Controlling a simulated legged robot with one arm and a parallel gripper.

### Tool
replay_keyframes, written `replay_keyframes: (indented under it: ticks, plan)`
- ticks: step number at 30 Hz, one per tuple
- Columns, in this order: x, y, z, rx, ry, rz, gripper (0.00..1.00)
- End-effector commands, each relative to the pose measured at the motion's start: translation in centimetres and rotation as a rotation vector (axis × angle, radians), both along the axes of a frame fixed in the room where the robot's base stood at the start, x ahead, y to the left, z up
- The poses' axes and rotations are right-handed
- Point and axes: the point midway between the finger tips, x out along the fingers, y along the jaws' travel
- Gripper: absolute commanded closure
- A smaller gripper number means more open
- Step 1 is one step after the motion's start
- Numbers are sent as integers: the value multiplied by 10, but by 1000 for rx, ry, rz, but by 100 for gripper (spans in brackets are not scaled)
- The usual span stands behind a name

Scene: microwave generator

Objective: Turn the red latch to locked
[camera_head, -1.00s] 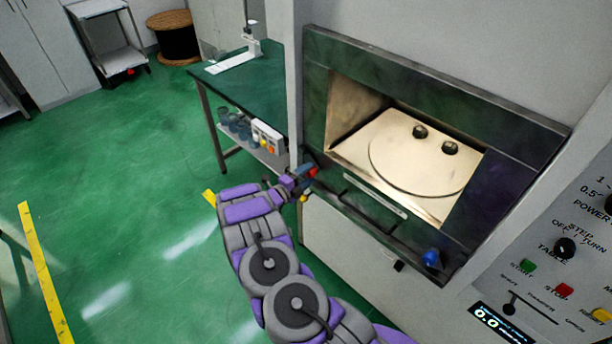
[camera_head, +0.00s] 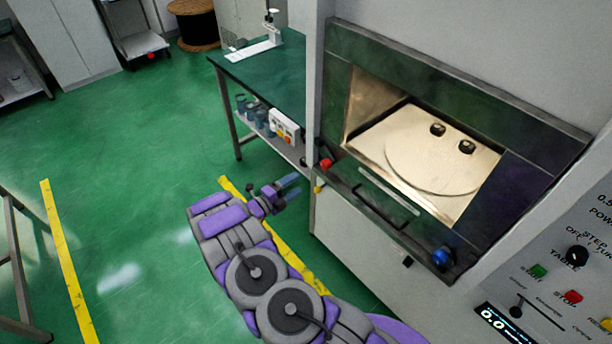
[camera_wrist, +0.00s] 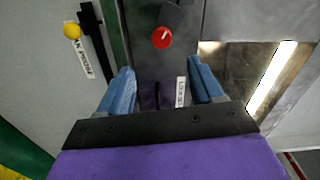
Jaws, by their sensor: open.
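The red latch (camera_head: 326,163) is a small round red knob at the left end of the microwave's front frame. In the wrist view the red latch (camera_wrist: 162,38) has a white pointer mark and sits on a dark metal plate, beyond and between my fingers. My gripper (camera_head: 291,188) is open and empty, in front of and to the left of the latch, apart from it. In the wrist view my gripper (camera_wrist: 163,88) shows two blue fingers spread wide. A small label (camera_wrist: 180,92) lies below the latch; I cannot read it surely.
A blue knob (camera_head: 442,257) is at the frame's right end and a yellow knob (camera_head: 319,188) is below the latch. The lit chamber stands open with a round plate (camera_head: 430,165). A green table (camera_head: 265,75) stands behind left.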

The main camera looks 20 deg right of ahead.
Motion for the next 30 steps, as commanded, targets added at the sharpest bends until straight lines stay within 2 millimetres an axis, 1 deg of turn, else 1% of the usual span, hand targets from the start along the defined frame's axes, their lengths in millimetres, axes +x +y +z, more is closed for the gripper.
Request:
replay_keyframes:
  ticks: [1, 3, 6, 9, 13, 27, 30]
  plan:
    - [-3, 10, 0, 0, 0, 3, 34]
    - [-7, 21, 0, 0, 0, 3, 34]
    - [-11, 31, 0, 0, 0, 1, 34]
    - [-14, 38, -1, 0, 0, 0, 34]
    - [-15, 41, -1, 1, 0, -1, 34]
    - [-15, 41, -1, 1, 0, -1, 34]
    - [-11, 43, 1, 16, 7, 11, 34]
